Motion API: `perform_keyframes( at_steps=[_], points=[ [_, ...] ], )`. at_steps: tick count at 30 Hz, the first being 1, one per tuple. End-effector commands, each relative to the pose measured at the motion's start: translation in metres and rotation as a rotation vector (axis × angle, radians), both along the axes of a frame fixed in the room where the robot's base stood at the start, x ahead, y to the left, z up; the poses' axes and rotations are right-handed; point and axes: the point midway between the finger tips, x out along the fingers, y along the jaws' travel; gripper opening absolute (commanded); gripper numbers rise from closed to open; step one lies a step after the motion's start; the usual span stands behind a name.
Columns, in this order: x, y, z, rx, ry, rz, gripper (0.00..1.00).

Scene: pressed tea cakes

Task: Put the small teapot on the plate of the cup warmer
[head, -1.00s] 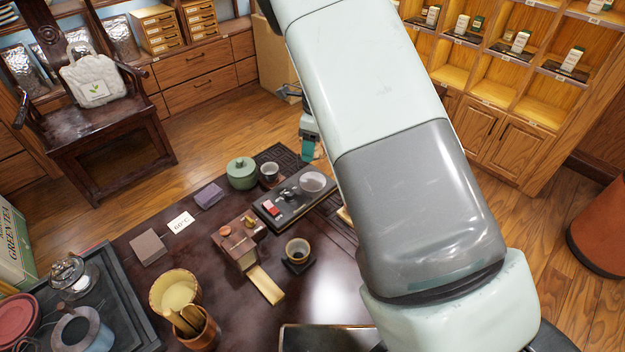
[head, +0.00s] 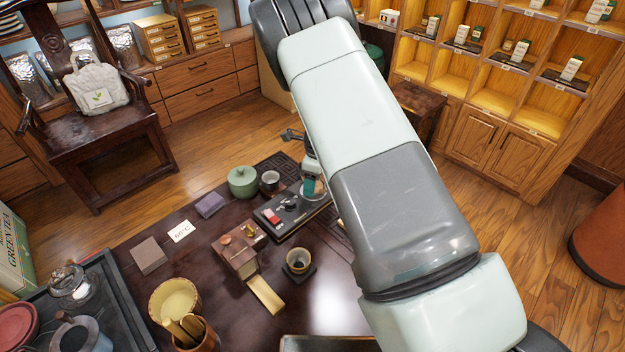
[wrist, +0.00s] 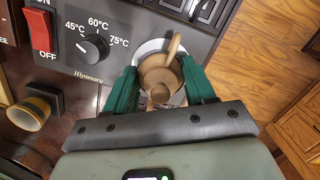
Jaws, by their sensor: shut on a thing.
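The small teapot (wrist: 160,76) is brownish tan and sits between the two green fingers of my gripper (wrist: 160,88) in the wrist view. My gripper is shut on it. The pale round plate (wrist: 150,46) of the cup warmer (wrist: 118,22) shows around and behind the teapot. I cannot tell whether the teapot touches the plate. In the head view my gripper (head: 312,188) is over the plate end of the dark cup warmer (head: 268,221), and the teapot is mostly hidden there. The warmer has a red switch (wrist: 39,30) and a black dial (wrist: 94,47).
A green lidded pot (head: 243,182) and a dark cup (head: 270,180) stand just behind the warmer. A tan-lined cup (head: 298,260) on a dark coaster and a wooden box (head: 238,253) are in front of it. The table's front middle is fairly clear.

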Motion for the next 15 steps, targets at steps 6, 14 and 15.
perform_keyframes(
  at_steps=[6, 14, 15],
  points=[
    [-0.0003, 0.0001, -0.0026, 0.000, 0.001, 0.000, 0.73],
    [-0.0003, 0.0001, -0.0025, 0.000, 0.001, 0.000, 0.80],
    [-0.0003, 0.0000, -0.0022, 0.000, 0.001, 0.000, 0.80]
  ],
)
